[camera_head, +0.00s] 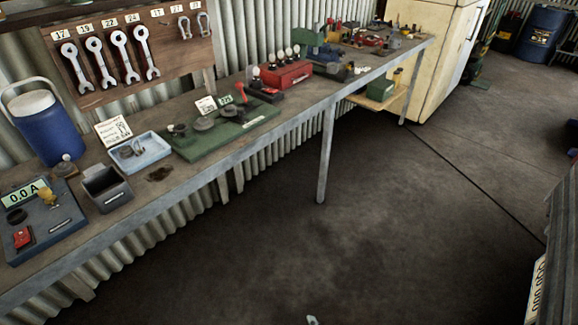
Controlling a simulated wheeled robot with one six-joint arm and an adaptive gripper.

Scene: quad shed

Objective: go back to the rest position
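My gripper does not show in the head view, and neither does any clear part of my arm. A small pale greenish thing (312,320) is cut off by the bottom edge; I cannot tell what it is. The long workbench (325,110) runs from the lower left to the upper middle along a corrugated wall. Its top holds a blue board with a 0.0A display (45,222), a black open box (107,188), a light blue tray (139,150) with small parts, a green board (222,135) and a red block (285,76).
A blue jug (50,130) stands at the bench's back left. A wrench board (128,50) hangs above. A cream cabinet (430,60) stands beyond the bench, a blue drum (541,32) farther right. A dark object (562,240) borders the right edge. The concrete floor (340,245) between is clear.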

